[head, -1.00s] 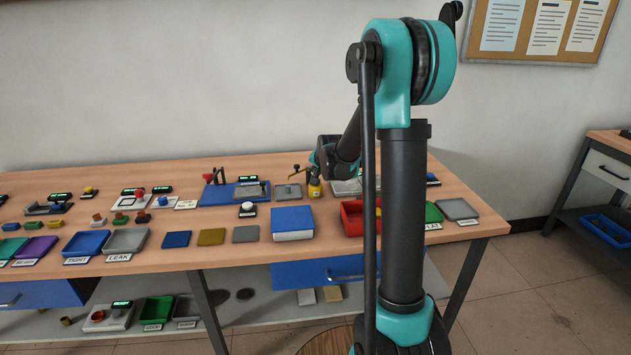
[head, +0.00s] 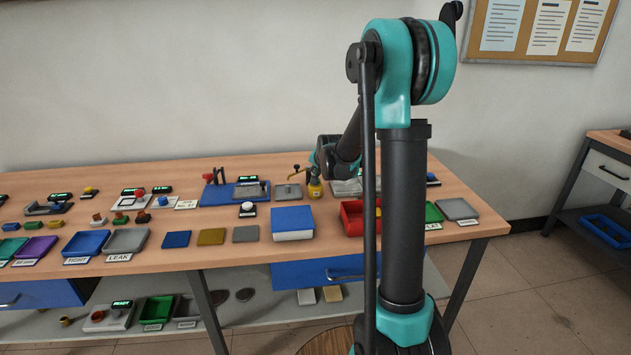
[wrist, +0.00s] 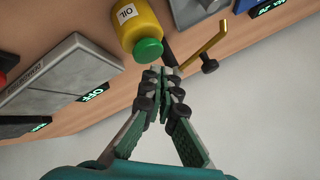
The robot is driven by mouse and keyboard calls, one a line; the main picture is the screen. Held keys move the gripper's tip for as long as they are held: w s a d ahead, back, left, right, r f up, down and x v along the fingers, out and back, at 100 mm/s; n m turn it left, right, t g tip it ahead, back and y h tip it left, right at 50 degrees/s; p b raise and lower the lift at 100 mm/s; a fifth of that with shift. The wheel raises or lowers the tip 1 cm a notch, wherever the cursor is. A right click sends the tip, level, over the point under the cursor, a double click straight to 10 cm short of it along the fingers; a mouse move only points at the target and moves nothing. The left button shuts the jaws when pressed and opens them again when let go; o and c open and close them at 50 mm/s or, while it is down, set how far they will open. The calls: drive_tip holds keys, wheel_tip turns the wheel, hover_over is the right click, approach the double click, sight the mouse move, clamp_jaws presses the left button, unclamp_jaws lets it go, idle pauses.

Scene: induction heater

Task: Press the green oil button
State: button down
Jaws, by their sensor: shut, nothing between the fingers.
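A yellow oil bottle (wrist: 135,25) labelled OIL shows at the top of the wrist view. Its green button (wrist: 148,50) is at its end facing the camera. My gripper (wrist: 166,76) is shut and empty, with its fingertips just below and right of the green button. A small gap seems to remain between them, but I cannot tell whether they touch. In the head view the oil bottle (head: 315,188) stands on the table, beside the end of my arm. My fingers cannot be made out there.
A brass bent lever or spout (wrist: 205,45) is close to the right of my fingertips in the wrist view. A grey plate device with an OFF display (wrist: 95,95) is to the left. In the head view, a blue box (head: 292,222) and red tray (head: 352,218) are on the table (head: 330,248).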

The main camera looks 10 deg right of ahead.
drive_tip(key=shift+f, duration=0.1)
drive_tip(key=shift+f, duration=0.3)
drive_tip(key=shift+f, duration=0.5)
idle(0.9)
drive_tip(key=shift+r, duration=0.9)
drive_tip(key=shift+r, duration=2.5)
